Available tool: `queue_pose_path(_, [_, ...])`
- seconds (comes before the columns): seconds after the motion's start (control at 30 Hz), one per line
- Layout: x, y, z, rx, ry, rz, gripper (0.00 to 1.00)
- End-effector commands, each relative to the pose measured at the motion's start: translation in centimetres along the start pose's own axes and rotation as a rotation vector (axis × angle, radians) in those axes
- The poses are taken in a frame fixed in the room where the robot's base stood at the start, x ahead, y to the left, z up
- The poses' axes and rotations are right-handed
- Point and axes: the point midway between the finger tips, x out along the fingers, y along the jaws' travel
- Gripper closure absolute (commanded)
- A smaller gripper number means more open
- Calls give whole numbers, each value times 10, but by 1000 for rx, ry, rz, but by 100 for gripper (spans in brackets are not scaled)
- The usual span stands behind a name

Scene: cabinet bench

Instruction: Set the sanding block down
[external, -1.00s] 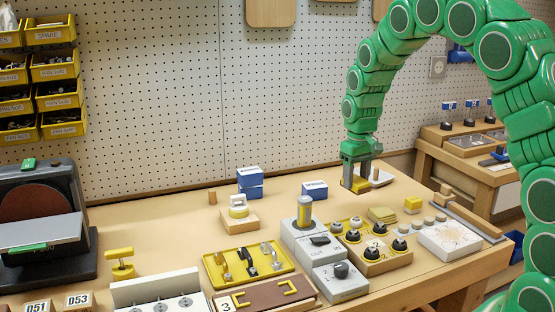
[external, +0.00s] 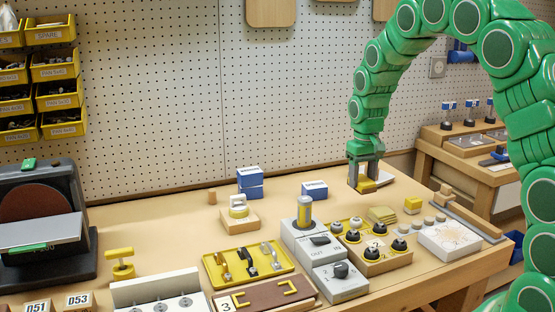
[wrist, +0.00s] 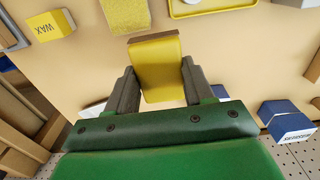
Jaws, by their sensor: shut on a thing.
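The sanding block, a yellow block with a brown edge (wrist: 157,72), sits between the two fingers of my gripper (wrist: 157,88) in the wrist view. In the external view my gripper (external: 364,183) is low over the back right of the bench, shut on the yellow block (external: 367,187). The fingers hide part of the block there. I cannot tell whether its underside touches the bench.
A white item (external: 384,178) lies just right of my gripper. A blue and white box (external: 314,189) stands to its left. A yellow WAX block (external: 412,205) and a yellowish pad (external: 382,214) lie nearer the front.

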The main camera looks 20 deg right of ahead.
Motion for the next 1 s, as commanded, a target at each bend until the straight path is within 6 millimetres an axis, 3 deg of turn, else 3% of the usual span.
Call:
queue_pose_path(0.27, [-13,-16,22,-3,-2,0,78])
queue_pose_path(0.8, [-53,-58,103,-1,2,0,78])
queue_pose_path(1.0, [-57,-63,115,-1,2,0,78])
